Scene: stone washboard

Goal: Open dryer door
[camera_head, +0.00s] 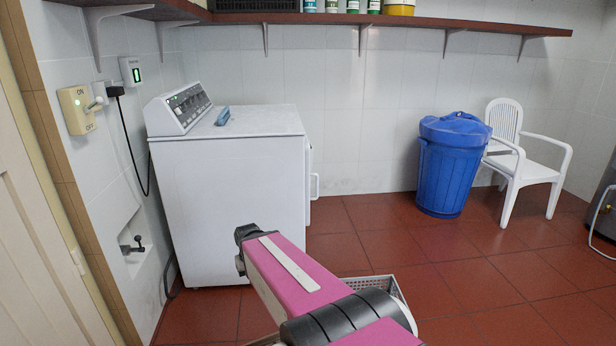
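The dryer (230,190) is the white box-shaped machine against the left and back walls. Its control panel (183,107) with knobs stands along the top's left edge. The front faces right and shows only at a steep angle. A white handle (316,186) sticks out from that right-facing side. The door's face is turned away, so I cannot tell whether it is fully shut. My pink arm crosses the lower middle of the view, in front of the dryer. My gripper cannot be made out.
A small blue object (222,116) lies on the dryer top. A blue lidded bin (450,165) and a white chair (522,155) stand at the back right. A grey perforated basket (385,286) shows behind my arm. Red tiled floor is clear between dryer and bin.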

